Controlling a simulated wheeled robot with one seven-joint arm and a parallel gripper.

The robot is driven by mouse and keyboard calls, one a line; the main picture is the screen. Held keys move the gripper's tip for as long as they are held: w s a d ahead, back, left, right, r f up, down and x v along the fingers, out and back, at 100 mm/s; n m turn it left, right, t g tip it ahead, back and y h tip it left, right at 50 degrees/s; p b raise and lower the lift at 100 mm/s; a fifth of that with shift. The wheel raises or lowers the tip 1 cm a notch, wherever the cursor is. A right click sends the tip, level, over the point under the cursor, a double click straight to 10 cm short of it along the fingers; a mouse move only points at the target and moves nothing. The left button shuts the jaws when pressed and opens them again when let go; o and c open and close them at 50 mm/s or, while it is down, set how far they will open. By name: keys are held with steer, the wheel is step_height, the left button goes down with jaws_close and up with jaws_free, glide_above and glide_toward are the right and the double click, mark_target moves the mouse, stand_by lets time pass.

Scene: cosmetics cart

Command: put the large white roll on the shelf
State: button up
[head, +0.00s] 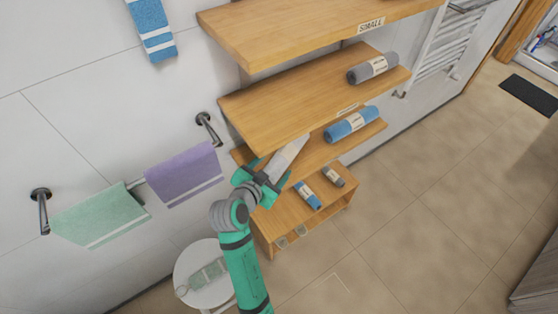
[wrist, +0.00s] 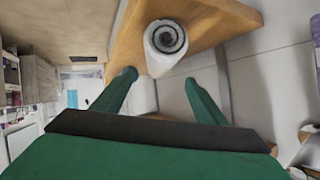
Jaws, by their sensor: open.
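The large white roll (head: 288,154) lies at the left end of a middle wooden shelf (head: 318,151) in the head view, pointing toward my gripper. In the wrist view its spiral end (wrist: 166,40) faces me, and the roll sits on the wooden board (wrist: 212,22). My gripper (head: 265,177) is at the near end of the roll. In the wrist view my gripper (wrist: 159,78) is open, its two fingers spread either side below the roll's end, with no visible grip on it. The head view does not show clearly whether the fingers touch the roll.
A blue roll (head: 351,125) lies to the right on the same shelf. A grey roll (head: 372,68) lies on the shelf above. Small blue (head: 307,195) and grey (head: 333,176) rolls lie on the lowest unit. Towels hang at left above a white stool (head: 190,263).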

steer(key=shift+v, duration=1.25)
